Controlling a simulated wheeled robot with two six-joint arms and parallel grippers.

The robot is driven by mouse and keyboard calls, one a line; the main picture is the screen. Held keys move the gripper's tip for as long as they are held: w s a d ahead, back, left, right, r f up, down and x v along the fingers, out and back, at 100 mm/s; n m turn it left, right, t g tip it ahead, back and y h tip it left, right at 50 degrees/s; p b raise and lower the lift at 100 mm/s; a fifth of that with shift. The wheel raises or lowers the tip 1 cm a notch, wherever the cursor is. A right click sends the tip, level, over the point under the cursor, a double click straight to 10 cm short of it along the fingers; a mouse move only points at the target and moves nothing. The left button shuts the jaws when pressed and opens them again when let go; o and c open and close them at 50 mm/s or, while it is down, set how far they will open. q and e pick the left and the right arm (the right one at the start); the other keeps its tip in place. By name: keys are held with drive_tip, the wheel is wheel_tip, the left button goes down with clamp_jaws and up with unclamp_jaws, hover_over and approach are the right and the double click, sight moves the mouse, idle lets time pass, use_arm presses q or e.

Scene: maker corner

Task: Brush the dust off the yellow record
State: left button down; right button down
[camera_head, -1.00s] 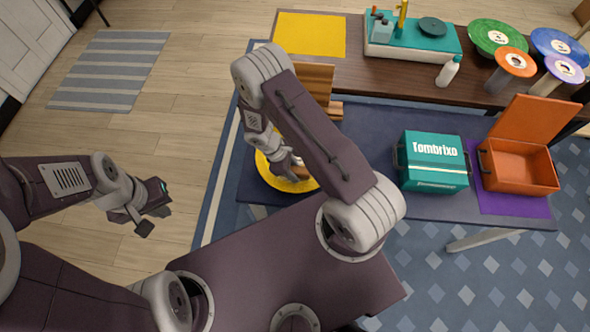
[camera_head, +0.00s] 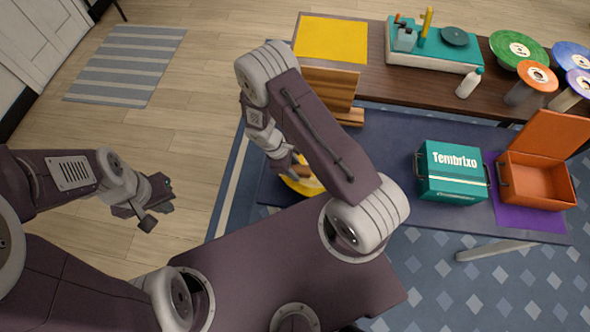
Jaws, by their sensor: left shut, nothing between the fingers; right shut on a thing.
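The yellow record (camera_head: 304,187) lies flat on the near left part of the blue-topped table. It is mostly hidden behind my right forearm, with only part of its yellow surface showing. My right gripper (camera_head: 288,166) points down over the record and is shut on a small brown thing, likely the brush, mostly hidden by the fingers and arm. I cannot tell whether it touches the record, and dust cannot be made out. My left gripper (camera_head: 158,208) is shut and empty, held over the wooden floor left of the table.
A wooden stand (camera_head: 346,115) is behind the record. A teal box (camera_head: 453,187) and an open orange box (camera_head: 536,183) stand to the right. The back table holds a yellow sheet (camera_head: 331,40), a teal-topped player (camera_head: 425,58), a white bottle (camera_head: 470,83) and several coloured records.

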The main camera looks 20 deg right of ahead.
drive_tip(key=shift+s+d+r+p, duration=0.1)
drive_tip(key=shift+r+p, duration=0.2)
drive_tip(key=shift+r, duration=0.25)
drive_tip(key=shift+s+d+r+p, duration=0.1)
drive_tip(key=shift+r+p, duration=0.2)
drive_tip(key=shift+r, duration=0.25)
drive_tip(key=shift+d+p+v, duration=0.2)
drive_tip(key=shift+p+v, duration=0.75)
drive_tip(key=shift+v, duration=0.15)
drive_tip(key=shift+s+r+p, duration=0.1)
drive_tip(key=shift+r+p, duration=0.2)
drive_tip(key=shift+r, duration=0.1)
drive_tip(key=shift+s+d+r, duration=0.1)
drive_tip(key=shift+r, duration=0.1)
